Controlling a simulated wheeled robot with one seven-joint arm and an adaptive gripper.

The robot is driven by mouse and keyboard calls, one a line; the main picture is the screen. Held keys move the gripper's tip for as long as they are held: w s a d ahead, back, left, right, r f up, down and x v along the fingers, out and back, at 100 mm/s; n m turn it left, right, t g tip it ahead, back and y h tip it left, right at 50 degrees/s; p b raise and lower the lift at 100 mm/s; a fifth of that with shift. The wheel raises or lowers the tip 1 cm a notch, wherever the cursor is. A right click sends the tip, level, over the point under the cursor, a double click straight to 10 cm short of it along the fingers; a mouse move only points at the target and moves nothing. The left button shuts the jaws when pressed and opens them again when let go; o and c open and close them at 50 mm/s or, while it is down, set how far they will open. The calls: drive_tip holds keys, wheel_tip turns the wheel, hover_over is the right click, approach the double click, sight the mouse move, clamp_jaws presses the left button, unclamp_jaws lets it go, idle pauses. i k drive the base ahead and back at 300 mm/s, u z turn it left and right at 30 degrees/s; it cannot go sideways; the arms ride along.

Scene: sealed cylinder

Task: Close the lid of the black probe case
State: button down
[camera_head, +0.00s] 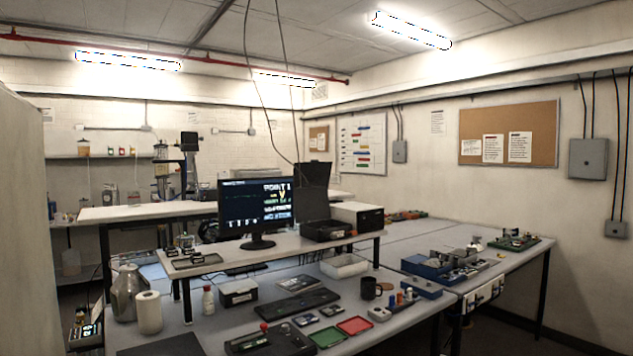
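A black case (322,233) stands on the raised shelf of the bench, right of the monitor. It looks like the probe case. A dark upright panel (312,205), apparently its lid, rises from its back edge, so the case looks open. Its inside is too small to make out. My gripper is not in this view, and nothing of it shows near the case.
A monitor (256,206) stands close on the case's left, and a white-topped dark box (357,216) close on its right. A keyboard (284,304), red tray (355,325), green tray (327,337) and black mug (369,288) lie on the lower bench in front.

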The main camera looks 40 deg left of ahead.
sight(311, 203)
drive_tip(key=i, duration=1.9)
drive_tip(key=u, duration=0.75)
drive_tip(key=i, duration=1.25)
drive_tip(key=u, duration=1.15)
